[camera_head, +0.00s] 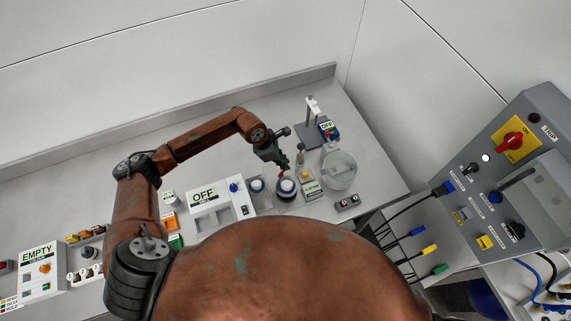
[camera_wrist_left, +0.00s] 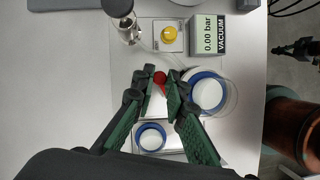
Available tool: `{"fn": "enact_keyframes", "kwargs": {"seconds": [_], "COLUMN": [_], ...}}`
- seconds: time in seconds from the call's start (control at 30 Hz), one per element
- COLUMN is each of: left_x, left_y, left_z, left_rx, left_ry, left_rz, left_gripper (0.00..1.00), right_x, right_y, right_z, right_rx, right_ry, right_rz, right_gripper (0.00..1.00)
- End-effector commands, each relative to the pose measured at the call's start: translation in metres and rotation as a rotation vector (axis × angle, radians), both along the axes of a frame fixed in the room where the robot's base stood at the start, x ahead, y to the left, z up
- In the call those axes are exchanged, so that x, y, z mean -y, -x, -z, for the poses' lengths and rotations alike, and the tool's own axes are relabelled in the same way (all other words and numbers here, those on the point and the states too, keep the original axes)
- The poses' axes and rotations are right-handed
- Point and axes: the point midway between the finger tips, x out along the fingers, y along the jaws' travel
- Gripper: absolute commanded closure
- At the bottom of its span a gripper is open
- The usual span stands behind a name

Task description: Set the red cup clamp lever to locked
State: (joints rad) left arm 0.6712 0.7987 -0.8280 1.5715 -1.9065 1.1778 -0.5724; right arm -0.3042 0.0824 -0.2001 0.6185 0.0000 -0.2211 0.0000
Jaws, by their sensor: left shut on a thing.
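The red cup clamp lever shows as a red knob in the left wrist view (camera_wrist_left: 160,79) and as a small red spot in the head view (camera_head: 281,173). My left gripper (camera_wrist_left: 158,85) is shut on it, with the knob between the green-padded fingertips. In the head view my left gripper (camera_head: 280,165) reaches down from behind the cups. A blue-rimmed white cup (camera_wrist_left: 207,92) stands beside the fingers, within a clear ring. The lever's base is mostly hidden by the fingers. A dark part at the right edge of the wrist view (camera_wrist_left: 297,48) looks like my right gripper; its jaws are unclear.
A second blue-rimmed cup (camera_wrist_left: 151,138) sits close to the fingers. A yellow knob (camera_wrist_left: 169,34) and a vacuum gauge (camera_wrist_left: 208,35) are nearby. A clear vessel (camera_head: 340,171) and a stand (camera_head: 311,128) are to the right. A white OFF box (camera_head: 215,204) stands left.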

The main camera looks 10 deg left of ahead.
Motion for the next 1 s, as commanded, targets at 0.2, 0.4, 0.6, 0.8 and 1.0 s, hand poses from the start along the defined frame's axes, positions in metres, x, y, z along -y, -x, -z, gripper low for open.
{"fn": "enact_keyframes", "kwargs": {"seconds": [0.2,0.4,0.6,0.8,1.0], "left_x": [-0.006,-0.01,-0.015,-0.018,-0.022], "left_y": [0.002,0.002,0.004,0.006,0.008], "left_z": [0.003,0.003,0.004,0.004,0.004], "left_rx": [-0.004,-0.004,-0.004,-0.005,-0.005], "left_ry": [-0.005,-0.004,-0.003,-0.004,-0.005], "left_rz": [-0.203,-0.393,-0.583,-0.76,-0.907], "left_gripper": [1.0,1.0,1.0,1.0,1.0], "right_x": [-0.001,-0.003,-0.005,-0.005,-0.005], "right_y": [-0.001,-0.004,-0.005,-0.005,-0.005], "right_z": [0.004,0.008,0.013,0.021,0.029], "right_rx": [0.002,0.005,0.006,0.006,0.006], "right_ry": [-0.001,-0.003,-0.006,-0.006,-0.005], "right_rz": [0.0,0.0,0.0,0.0,0.0], "right_gripper": [1.0,1.0,1.0,1.0,1.0]}}
